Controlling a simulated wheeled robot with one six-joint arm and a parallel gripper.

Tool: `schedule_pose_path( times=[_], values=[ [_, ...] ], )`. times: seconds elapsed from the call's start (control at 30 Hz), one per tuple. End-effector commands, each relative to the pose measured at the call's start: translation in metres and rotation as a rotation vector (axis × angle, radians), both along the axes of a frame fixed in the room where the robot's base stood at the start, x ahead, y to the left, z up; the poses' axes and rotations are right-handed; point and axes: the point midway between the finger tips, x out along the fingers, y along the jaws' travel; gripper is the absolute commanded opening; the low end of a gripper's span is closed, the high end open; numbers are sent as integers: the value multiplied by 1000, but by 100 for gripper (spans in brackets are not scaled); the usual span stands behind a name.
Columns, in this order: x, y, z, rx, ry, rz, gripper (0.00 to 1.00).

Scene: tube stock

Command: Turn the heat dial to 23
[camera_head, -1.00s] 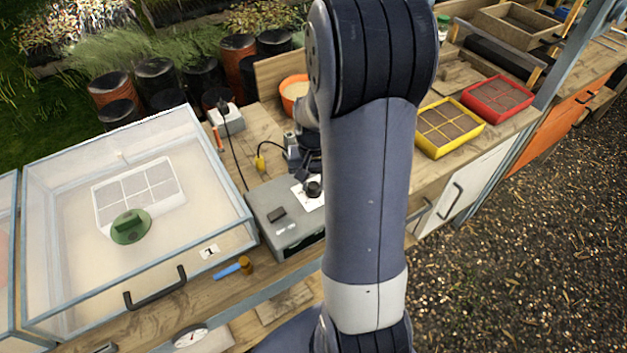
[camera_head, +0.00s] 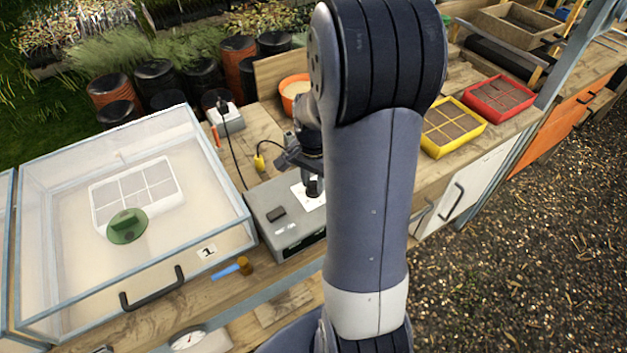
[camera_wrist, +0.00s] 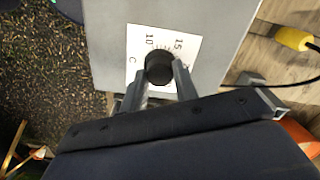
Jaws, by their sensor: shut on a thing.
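The heat dial is a black round knob (camera_wrist: 160,68) on a white scale card (camera_wrist: 134,44) on top of a grey control box (camera_wrist: 100,40). In the wrist view the marks 10, 15 and a C show on the card; the rest of the scale is hidden by the knob and fingers, and I cannot read where the knob points. My gripper (camera_wrist: 160,80) is shut on the knob, one finger on each side. In the head view the grey box (camera_head: 290,240) stands on the bench, and my gripper (camera_head: 312,182) comes down on its card, partly hidden by my arm.
A clear-lidded propagator (camera_head: 60,280) with a green round vent (camera_head: 127,226) stands left of the box. A yellow plug (camera_head: 259,162) and black cable lie behind it. A blue-handled tool (camera_head: 228,271) lies in front. Yellow (camera_head: 432,150) and red (camera_head: 468,98) trays stand right.

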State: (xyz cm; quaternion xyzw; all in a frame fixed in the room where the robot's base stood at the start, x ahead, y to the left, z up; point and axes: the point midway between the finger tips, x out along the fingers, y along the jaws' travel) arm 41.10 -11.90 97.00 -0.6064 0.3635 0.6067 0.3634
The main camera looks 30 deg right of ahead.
Motion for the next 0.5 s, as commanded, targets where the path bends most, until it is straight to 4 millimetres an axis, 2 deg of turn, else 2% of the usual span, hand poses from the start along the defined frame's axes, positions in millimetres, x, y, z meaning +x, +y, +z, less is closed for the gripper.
schedule_pose_path(
  times=[0.5],
  values=[
    [0,0,0,0,0,-39,6]
  ],
)
